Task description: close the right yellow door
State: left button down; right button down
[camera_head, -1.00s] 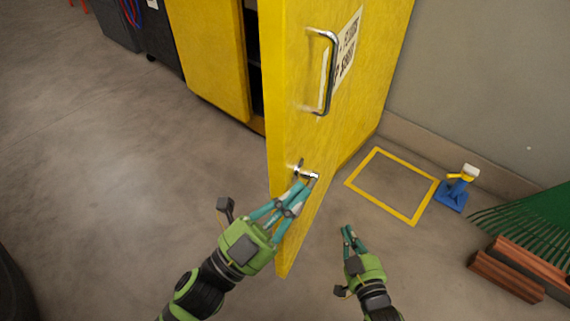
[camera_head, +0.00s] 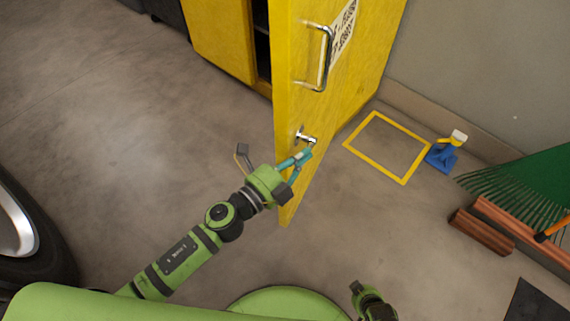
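The right yellow door (camera_head: 345,100) stands swung open, seen with its narrow edge towards me. A metal bar handle (camera_head: 327,60) is on its face, and a small metal latch lever (camera_head: 306,137) sits lower down. My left gripper (camera_head: 303,157) is at the door's near edge, just below the latch lever. Its teal fingers overlap the door in the picture; I cannot tell whether they touch it or how far apart they are. My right gripper (camera_head: 366,298) is at the bottom edge, right of the door, with its fingers hardly visible.
The left yellow door or panel (camera_head: 222,40) is beside a dark cabinet gap. On the right are a yellow floor frame (camera_head: 404,182), a blue stand (camera_head: 441,157), a green rake (camera_head: 520,185) and bricks (camera_head: 482,232). A wheel (camera_head: 25,235) is at left. Floor left of the door is clear.

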aim_at(292, 144)
pick_arm(q)
jog(key=w+a, duration=0.2)
jog(key=w, duration=0.1)
jog(key=shift+w, duration=0.15)
jog(key=shift+a, duration=0.15)
dwell(0.3)
